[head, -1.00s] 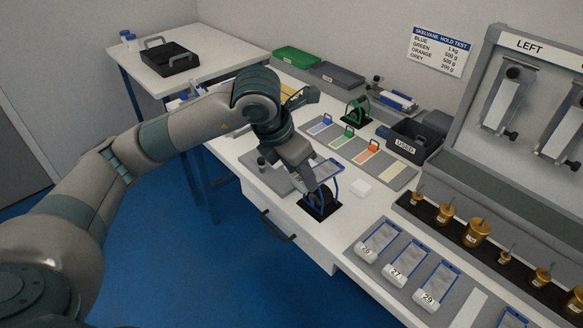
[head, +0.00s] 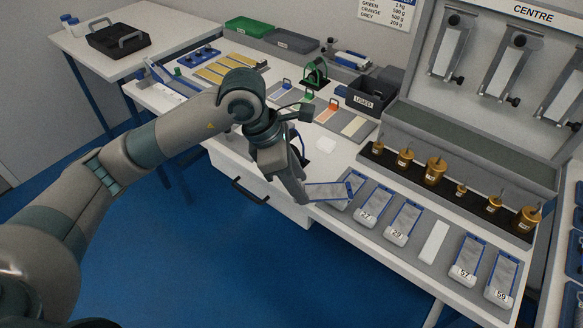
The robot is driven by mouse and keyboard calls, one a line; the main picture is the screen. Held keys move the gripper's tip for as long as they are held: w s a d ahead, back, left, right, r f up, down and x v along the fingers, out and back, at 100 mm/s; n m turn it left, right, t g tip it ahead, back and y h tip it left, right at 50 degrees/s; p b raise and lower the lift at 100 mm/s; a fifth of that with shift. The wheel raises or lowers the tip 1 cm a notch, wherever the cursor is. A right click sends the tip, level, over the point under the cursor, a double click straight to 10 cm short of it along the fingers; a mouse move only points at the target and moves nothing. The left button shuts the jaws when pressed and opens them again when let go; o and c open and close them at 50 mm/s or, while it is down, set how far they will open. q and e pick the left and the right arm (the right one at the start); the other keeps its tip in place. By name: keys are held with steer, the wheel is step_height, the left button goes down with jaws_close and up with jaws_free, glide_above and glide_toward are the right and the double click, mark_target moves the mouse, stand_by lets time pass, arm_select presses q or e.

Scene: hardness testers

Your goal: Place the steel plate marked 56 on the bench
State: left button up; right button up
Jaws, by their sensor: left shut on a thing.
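My left gripper (head: 299,186) is shut on a grey steel plate with a blue edge (head: 327,191). It holds the plate roughly flat at the left end of the plate row, partly in front of the leftmost plate (head: 354,181). No number is readable on the held plate, so I cannot tell whether it is marked 56. I cannot tell whether it touches the bench (head: 318,166). Plates marked 27 (head: 372,203), 29 (head: 404,219), 57 (head: 469,257) and 59 (head: 502,275) lie in the row. My right gripper is not in view.
An empty pale space (head: 434,242) lies between plates 29 and 57. Brass weights (head: 435,171) stand on a dark strip behind the row. A USED bin (head: 367,98) and a strip with coloured cards (head: 326,112) are further back. The bench's front edge is close below the plates.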

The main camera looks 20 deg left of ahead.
arm_select(q)
steer(key=s+f+m+g+y, duration=0.1)
steer(key=s+f+m+g, duration=0.45)
steer(key=f+m, duration=0.6)
steer(key=s+a+f+m+y, duration=0.3)
steer(key=s+a+m, duration=0.1)
steer(key=a+m, duration=0.4)
steer(key=shift+a+m+g, duration=0.25)
steer(key=shift+m+g, duration=0.1)
steer(key=shift+m, duration=0.8)
